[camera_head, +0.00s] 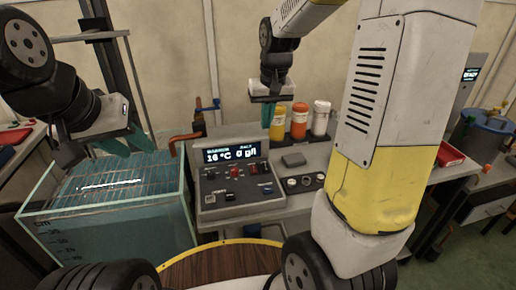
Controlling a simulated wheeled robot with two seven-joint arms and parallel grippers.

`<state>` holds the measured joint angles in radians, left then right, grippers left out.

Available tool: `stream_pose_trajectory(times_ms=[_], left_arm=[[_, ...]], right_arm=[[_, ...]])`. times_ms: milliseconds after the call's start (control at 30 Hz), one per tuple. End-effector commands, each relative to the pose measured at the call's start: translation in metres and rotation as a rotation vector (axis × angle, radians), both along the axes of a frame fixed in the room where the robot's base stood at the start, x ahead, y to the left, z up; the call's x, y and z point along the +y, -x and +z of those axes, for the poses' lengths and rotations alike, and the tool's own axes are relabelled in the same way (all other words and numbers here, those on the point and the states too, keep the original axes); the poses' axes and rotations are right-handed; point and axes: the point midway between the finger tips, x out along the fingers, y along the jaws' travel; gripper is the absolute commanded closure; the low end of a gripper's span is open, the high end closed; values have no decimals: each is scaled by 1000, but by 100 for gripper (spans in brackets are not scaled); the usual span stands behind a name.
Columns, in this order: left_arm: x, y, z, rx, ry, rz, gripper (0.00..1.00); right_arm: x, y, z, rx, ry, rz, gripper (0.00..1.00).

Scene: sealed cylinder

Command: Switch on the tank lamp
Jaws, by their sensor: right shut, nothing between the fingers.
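A glass tank (115,238) of teal water with a cm scale stands at the left, with a grid over its top and a bright streak across it. I cannot tell a lamp there. A grey control console (240,205) stands right of the tank, with a lit display (233,155) reading 16 °C and 0 g/l. Its sloped panel carries a red knob (235,172) and several small switches and buttons; their labels are too small to read. My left gripper (106,152) is open above the tank, its teal fingers apart. My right gripper (268,116) is shut and empty above and behind the console's right side.
Yellow (277,127), orange (299,122) and white (320,119) bottles stand behind the bench, right of my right gripper. A red pipe (184,140) bends between tank and console. A red tray (449,156) and a blue-lidded pot (487,131) are at the right.

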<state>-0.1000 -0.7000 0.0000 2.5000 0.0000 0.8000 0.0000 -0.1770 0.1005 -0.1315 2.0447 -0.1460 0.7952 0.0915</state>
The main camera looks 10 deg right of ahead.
Motion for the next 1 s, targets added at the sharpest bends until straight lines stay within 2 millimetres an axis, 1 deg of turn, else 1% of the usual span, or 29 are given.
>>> stream_pose_trajectory(times_ms=[33,100,233,367,667,767,867,1000], left_arm=[[0,0,0,0,0,0,64],[0,0,0,0,0,0,64],[0,0,0,0,0,0,64],[0,0,0,0,0,0,64],[0,0,0,0,0,0,64],[0,0,0,0,0,0,64],[0,0,0,0,0,0,64],[0,0,0,0,0,0,64]], right_arm=[[0,-8,-10,19,12,0,100],[-1,-17,-20,33,25,-1,100],[-2,-27,-31,51,40,0,100],[-2,-30,-35,55,45,0,100],[-2,-30,-35,55,45,0,100],[-2,-31,-40,56,45,0,100],[-2,-32,-52,59,45,-1,100],[-2,-36,-80,60,46,0,100]])
